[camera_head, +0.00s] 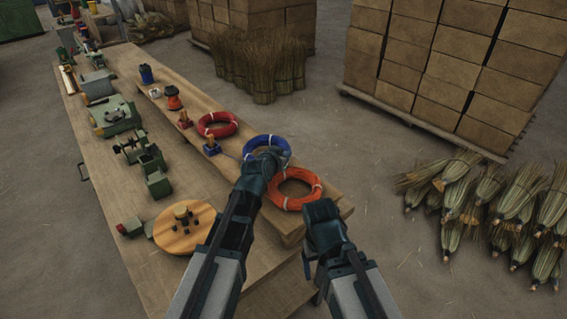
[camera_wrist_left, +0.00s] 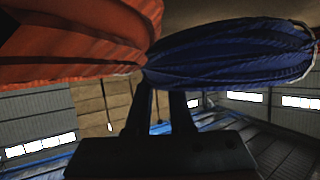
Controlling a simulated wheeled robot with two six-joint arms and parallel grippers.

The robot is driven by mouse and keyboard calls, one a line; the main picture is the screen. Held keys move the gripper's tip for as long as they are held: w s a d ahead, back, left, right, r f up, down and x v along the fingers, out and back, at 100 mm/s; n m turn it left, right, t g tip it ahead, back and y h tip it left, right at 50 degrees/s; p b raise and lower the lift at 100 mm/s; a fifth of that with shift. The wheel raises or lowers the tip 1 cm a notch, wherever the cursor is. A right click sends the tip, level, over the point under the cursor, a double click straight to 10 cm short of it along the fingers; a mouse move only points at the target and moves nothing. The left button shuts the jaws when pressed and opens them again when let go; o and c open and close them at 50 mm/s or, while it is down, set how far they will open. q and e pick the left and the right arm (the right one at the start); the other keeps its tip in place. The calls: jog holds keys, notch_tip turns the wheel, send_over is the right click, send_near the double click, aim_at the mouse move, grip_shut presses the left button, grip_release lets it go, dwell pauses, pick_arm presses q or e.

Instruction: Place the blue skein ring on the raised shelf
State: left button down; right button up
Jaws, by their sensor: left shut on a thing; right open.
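The blue skein ring (camera_head: 281,145) is between the red skein ring (camera_head: 217,117) and the orange skein ring (camera_head: 306,176), at the raised shelf (camera_head: 190,99) along the bench's right side. My left gripper (camera_head: 266,155) is shut on the blue ring and covers part of it. The blue ring (camera_wrist_left: 230,55) fills the upper right of the left wrist view, beside the orange ring (camera_wrist_left: 75,40), with my fingers (camera_wrist_left: 160,105) reaching up where they meet. I cannot tell whether the blue ring rests on the shelf. My right gripper (camera_head: 320,212) is open and empty, right of the orange ring.
On the shelf are a blue can (camera_head: 146,75) and an orange-and-black container (camera_head: 173,98). Green machines (camera_head: 114,114) and a wooden disc (camera_head: 183,226) stand on the lower bench (camera_head: 120,210). Straw bundles (camera_head: 490,205) lie on the floor at right; stacked boxes (camera_head: 430,75) stand behind.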

pick_arm(q)
notch_tip(320, 180, down, 2)
jog(key=shift+b, duration=0.5)
jog(key=shift+r, duration=0.15)
jog(key=c, duration=1.2)
grip_release()
jog(key=shift+c, duration=0.2)
jog(key=o, duration=0.5)
jog(key=shift+c, duration=0.2)
pick_arm(e)
jog(key=shift+f, duration=0.95)
jog(key=shift+r, duration=0.1)
pick_arm(q)
jog(key=shift+s+r, duration=0.15)
jog(key=shift+s, duration=0.05)
jog(key=p+v, duration=0.3)
jog(key=v, duration=0.4)
jog(key=shift+s+r, duration=0.1)
pick_arm(e)
notch_tip(320, 180, up, 3)
jog(key=shift+r, duration=0.1)
